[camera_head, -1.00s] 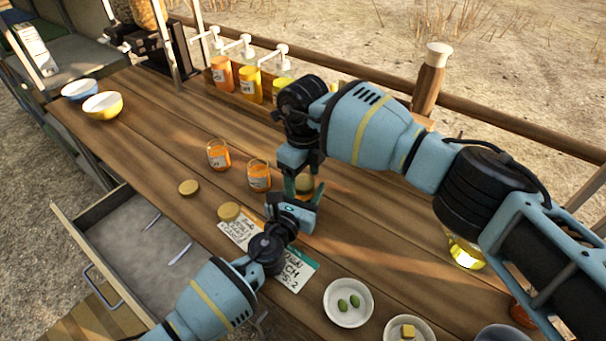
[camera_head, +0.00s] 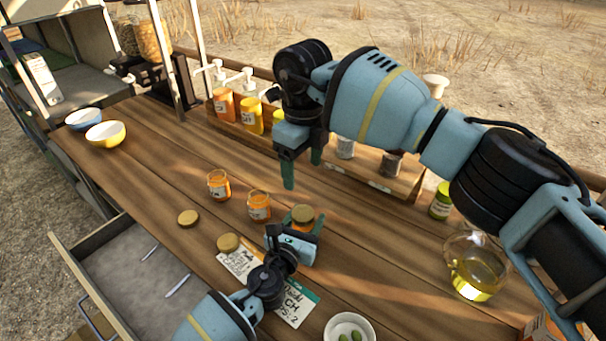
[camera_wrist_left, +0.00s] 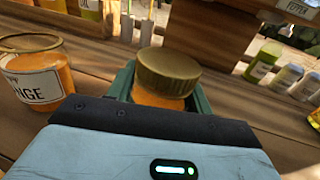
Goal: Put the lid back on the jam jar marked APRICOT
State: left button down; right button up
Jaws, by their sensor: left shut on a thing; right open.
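My left gripper (camera_head: 292,232) is shut on a jam jar (camera_wrist_left: 158,99) with orange contents, which stands on the table. A gold lid (camera_wrist_left: 168,70) sits on top of this jar; it also shows in the head view (camera_head: 303,213). The held jar's label is hidden, so I cannot read its name. My right gripper (camera_head: 303,166) is open and empty, raised above and behind the held jar. An open jar (camera_head: 259,206) stands just left of it; its label ends in "NGE" in the left wrist view (camera_wrist_left: 40,85). Another open jar (camera_head: 219,185) stands further left, its label unreadable.
Two loose gold lids (camera_head: 188,218) (camera_head: 228,243) lie on the table in front of the open jars. A written card (camera_head: 291,305) lies by my left gripper. An open drawer (camera_head: 130,282) juts out at front left. A glass pitcher (camera_head: 474,268) stands at right.

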pick_arm(q)
jog(key=c, duration=0.5)
grip_release()
jog(key=p+v, duration=0.1)
jog(key=v, duration=0.5)
jog(key=shift+s, duration=0.25)
jog(key=shift+s+a, duration=0.3)
jog(key=shift+s, duration=0.3)
pick_arm(e)
notch_tip(320, 180, up, 3)
jog(key=shift+s+r, duration=0.1)
jog(key=shift+r, duration=0.1)
pick_arm(q)
jog(key=shift+s+f, duration=0.1)
